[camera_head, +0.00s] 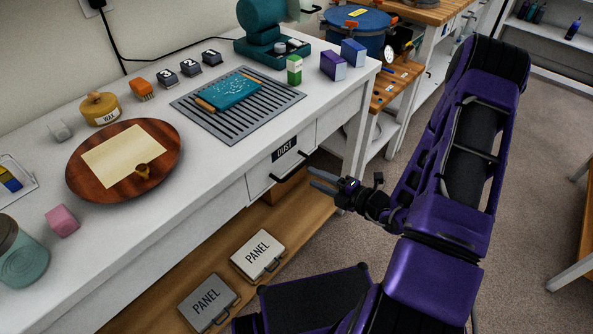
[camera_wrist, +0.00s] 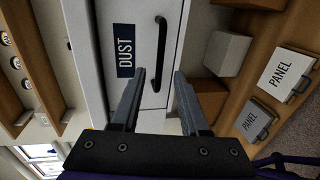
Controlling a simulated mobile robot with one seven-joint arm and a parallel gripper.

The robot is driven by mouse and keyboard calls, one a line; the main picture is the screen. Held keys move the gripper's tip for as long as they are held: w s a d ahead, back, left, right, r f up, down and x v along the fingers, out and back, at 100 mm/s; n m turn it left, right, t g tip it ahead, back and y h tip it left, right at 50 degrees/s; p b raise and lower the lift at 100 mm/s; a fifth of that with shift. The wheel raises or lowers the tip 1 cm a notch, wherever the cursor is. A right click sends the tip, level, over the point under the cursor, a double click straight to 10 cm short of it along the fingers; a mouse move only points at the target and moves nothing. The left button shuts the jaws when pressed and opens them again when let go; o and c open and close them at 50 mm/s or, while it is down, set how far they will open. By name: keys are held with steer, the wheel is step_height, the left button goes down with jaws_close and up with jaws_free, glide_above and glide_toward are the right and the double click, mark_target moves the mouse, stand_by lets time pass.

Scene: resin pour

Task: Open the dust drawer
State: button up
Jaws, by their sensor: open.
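The dust drawer (camera_head: 262,180) is in the front of the white bench and looks shut, with a dark "DUST" label (camera_head: 284,149). In the wrist view the drawer front (camera_wrist: 137,14) fills the upper middle, with the label (camera_wrist: 124,50) left of a black bar handle (camera_wrist: 161,40). My gripper (camera_head: 317,180) is open and empty, in front of the drawer at its right side. In the wrist view my gripper's fingertips (camera_wrist: 160,73) lie on either side of the handle's lower end as pictured. I cannot tell how much gap is left to the handle.
On the bench top (camera_head: 222,160) are a grey slatted grille (camera_head: 262,122), a round wooden board (camera_head: 85,184) and small boxes. A wooden side table (camera_head: 388,100) stands behind. Open carpet lies right of the bench.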

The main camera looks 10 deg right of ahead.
mark_target(297, 168)
steer(key=x, duration=0.7)
steer(key=shift+w+a+b, duration=0.25)
steer(key=shift+w+b, duration=0.1)
jaws_close()
stand_by(1.0)
